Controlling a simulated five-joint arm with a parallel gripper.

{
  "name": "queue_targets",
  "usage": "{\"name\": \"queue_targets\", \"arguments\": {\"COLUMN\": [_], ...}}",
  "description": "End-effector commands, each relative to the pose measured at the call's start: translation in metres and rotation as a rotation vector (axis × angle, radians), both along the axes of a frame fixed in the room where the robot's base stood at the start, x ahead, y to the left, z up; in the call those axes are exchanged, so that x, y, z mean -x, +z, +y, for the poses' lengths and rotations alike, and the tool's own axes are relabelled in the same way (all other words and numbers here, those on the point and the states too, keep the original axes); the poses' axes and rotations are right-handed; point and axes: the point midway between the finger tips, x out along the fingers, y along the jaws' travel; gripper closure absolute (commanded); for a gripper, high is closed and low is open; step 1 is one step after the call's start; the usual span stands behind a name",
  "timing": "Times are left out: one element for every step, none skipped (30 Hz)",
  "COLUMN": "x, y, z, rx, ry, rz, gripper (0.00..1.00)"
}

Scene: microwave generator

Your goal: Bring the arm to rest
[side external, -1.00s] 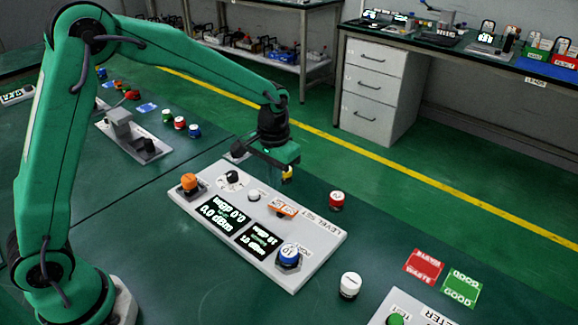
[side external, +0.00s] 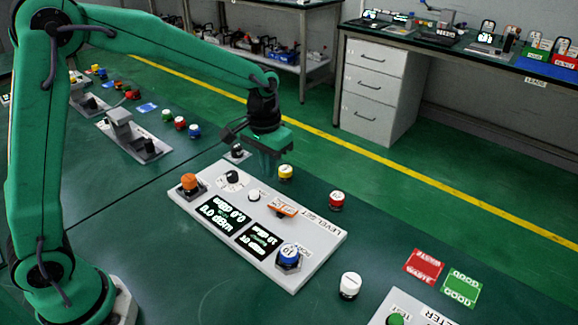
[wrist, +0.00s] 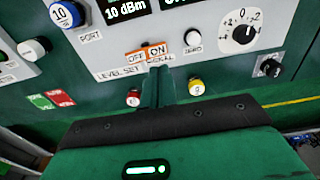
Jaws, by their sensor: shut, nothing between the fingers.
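My gripper (side external: 267,170) hangs at the end of my raised green arm, above the far edge of the grey generator panel (side external: 310,255). Its fingers point down, are closed together and hold nothing. In the wrist view the fingers (wrist: 157,88) show in front of the panel's level-set strip. The panel carries an orange knob (side external: 189,182), a black dial (side external: 232,177), a white zero button (side external: 254,195), an orange on/off switch (side external: 282,207) and a blue port knob (side external: 289,254). The switch also shows in the wrist view (wrist: 147,52). Two lit displays sit between them.
A yellow cap (side external: 286,172) and a red cap (side external: 337,200) stand behind the panel, and a white cap (side external: 350,285) to its right. Red (side external: 424,266) and green (side external: 462,288) squares lie at right. A second grey device (side external: 130,135) stands at left.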

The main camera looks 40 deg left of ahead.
Motion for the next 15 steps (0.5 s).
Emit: {"name": "queue_targets", "arguments": {"x": [0.005,0.008,0.013,0.016,0.02,0.026,0.03,0.034,0.04,0.044,0.048,0.054,0.059,0.064,0.07], "y": [0.009,0.014,0.02,0.025,0.03,0.037,0.041,0.046,0.052,0.056,0.06,0.065,0.069,0.073,0.078], "z": [0.003,0.004,0.006,0.008,0.01,0.012,0.014,0.016,0.018,0.02,0.022,0.024,0.026,0.027,0.029], "rx": [0.002,0.003,0.004,0.005,0.006,0.008,0.008,0.009,0.01,0.011,0.011,0.012,0.013,0.013,0.014], "ry": [0.001,0.001,0.001,0.001,0.001,0.001,0.001,0.001,0.001,0.001,0.001,0.001,0.001,0.001,0.001], "rz": [-0.015,-0.023,-0.035,-0.044,-0.053,-0.066,-0.075,-0.085,-0.097,-0.107,-0.116,-0.129,-0.138,-0.148,-0.16], "gripper": [1.0,1.0,1.0,1.0,1.0,1.0,1.0,1.0,1.0,1.0,1.0,1.0,1.0,1.0,1.0]}}
